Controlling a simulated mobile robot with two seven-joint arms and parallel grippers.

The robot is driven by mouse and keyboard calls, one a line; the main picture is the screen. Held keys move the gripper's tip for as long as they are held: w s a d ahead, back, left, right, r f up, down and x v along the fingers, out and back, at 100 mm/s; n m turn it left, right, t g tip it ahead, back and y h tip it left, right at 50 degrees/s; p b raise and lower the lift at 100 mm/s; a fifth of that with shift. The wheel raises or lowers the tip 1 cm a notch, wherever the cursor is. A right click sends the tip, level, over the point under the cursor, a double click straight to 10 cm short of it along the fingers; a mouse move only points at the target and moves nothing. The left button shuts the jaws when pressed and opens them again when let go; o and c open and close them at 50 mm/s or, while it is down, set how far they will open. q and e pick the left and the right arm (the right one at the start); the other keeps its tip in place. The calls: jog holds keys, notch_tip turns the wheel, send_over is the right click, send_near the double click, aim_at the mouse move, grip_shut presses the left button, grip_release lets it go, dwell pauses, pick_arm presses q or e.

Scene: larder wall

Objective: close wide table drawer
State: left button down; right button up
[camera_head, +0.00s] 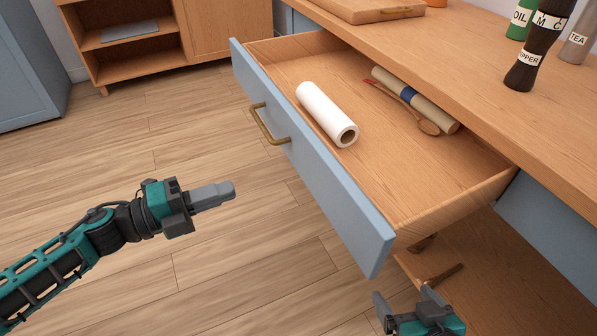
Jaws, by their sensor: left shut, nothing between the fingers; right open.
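The wide table drawer (305,160) is pulled far out of the wooden table (490,62). Its blue-grey front carries a brass handle (267,128). A white paper roll (325,113), a wooden spoon (427,126) and a rolled mat with a blue band (422,100) lie inside. My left gripper (232,189) is shut and empty, in front of the drawer front and apart from it. My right gripper (402,300) is open at the bottom edge, below the drawer's near end, and apart from the drawer front; part of it is cut off by the frame.
On the tabletop stand a dark pepper mill (535,50), a green oil bottle (521,18) and a tea container (581,38); a wooden board (365,8) lies further back. A lower shelf (510,285) shows beneath the drawer. The floor left of the drawer is clear.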

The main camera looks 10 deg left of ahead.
aim_at(306, 164)
pick_arm(q)
jog(key=x, duration=1.3)
jog(key=shift+w+d+r+b, duration=0.1)
jog(key=shift+w+d+b, duration=0.05)
jog(key=shift+d+b, duration=0.15)
pick_arm(e)
jog(key=shift+s+f, duration=0.2)
jog(key=shift+f, duration=0.25)
